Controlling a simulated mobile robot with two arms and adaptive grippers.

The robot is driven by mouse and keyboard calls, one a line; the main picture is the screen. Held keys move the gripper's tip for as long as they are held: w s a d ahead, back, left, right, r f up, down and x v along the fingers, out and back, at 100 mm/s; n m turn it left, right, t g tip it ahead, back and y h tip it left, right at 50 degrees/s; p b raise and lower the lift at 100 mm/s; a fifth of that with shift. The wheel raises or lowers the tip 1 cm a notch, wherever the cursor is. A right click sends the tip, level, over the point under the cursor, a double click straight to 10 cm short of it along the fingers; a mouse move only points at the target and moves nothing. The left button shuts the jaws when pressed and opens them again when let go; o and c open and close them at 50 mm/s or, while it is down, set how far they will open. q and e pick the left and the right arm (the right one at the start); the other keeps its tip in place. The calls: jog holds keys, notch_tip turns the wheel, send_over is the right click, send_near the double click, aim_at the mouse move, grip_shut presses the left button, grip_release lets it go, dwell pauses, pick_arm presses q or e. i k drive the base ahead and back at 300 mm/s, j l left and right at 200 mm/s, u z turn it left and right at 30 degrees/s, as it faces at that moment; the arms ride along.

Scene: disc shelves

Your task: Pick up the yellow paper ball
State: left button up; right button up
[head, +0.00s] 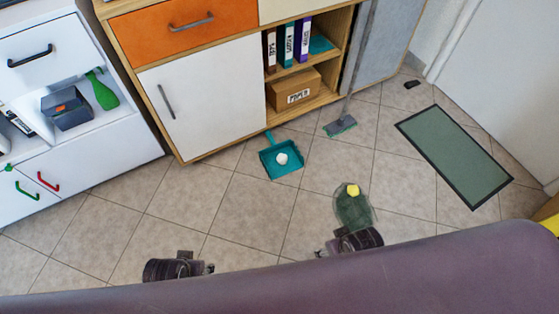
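The yellow paper ball (353,190) is small and bright. It shows at the far end of a dark green, partly see-through object (352,210), perhaps a mesh bin; I cannot tell whether the ball is in it or on it. My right gripper (340,237) is just below this object in the head view, apart from the ball. The near end of the object meets or is overlapped by my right arm. My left gripper (187,262) is well to the left over the bare floor. The fingers of both are too small to read.
A teal dustpan (281,162) with a white ball (282,159) lies on the tiles (230,205). A broom (341,126) leans by the wooden cabinet (200,85). A green mat (455,155) lies at the right. A white cabinet (120,150) stands left.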

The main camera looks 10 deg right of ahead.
aim_at(353, 191)
jog(key=z, duration=1.2)
